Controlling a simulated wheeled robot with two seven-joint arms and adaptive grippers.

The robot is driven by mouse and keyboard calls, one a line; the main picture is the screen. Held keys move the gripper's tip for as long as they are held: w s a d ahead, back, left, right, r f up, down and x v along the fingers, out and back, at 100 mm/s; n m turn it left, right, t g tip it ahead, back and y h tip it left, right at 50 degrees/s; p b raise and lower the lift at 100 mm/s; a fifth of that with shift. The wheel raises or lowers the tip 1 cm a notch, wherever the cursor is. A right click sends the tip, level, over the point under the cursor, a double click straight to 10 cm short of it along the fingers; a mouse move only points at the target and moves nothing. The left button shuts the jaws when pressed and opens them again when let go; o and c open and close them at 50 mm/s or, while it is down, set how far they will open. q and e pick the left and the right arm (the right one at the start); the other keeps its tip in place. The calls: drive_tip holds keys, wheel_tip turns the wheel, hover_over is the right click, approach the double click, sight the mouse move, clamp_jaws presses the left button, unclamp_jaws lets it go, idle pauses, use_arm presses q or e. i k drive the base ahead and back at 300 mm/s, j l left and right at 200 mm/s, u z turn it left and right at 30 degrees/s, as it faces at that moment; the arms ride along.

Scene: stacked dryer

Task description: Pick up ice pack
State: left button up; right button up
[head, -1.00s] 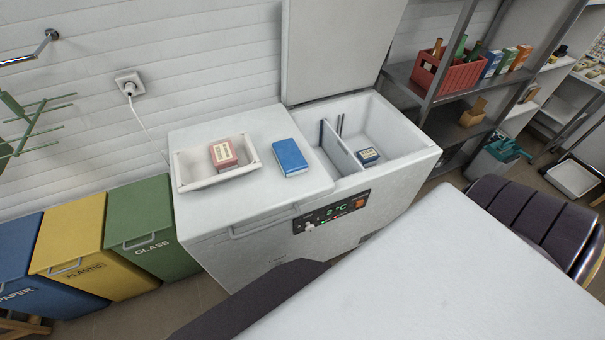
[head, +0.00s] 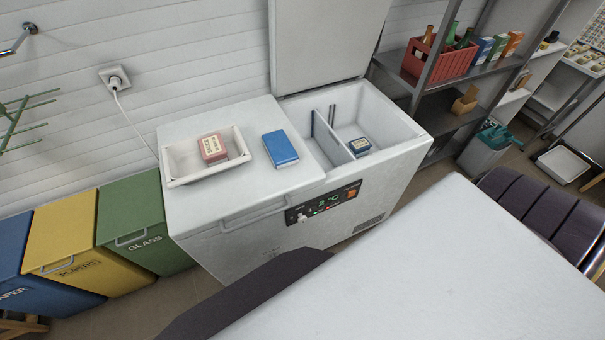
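A flat blue block (head: 280,149) that looks like the ice pack lies on the closed left lid of a white chest freezer (head: 245,195). A white tray (head: 178,178) to its left on the same lid holds a pinkish-red box (head: 212,149) with a pale label. The freezer's right lid (head: 322,45) stands open. Neither of my grippers shows in the head view.
Green (head: 140,215), yellow (head: 75,240) and blue (head: 30,265) bins stand left of the freezer. A metal shelf (head: 455,105) with a red bottle crate (head: 437,62) stands at the right. Floor shows between shelf and freezer.

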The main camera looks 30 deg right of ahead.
sight(281, 153)
drive_tip(key=l+z, duration=0.25)
drive_tip(key=z, duration=0.15)
drive_tip(key=l+z, duration=0.35)
drive_tip(key=k+j, duration=0.05)
drive_tip(key=j, duration=0.05)
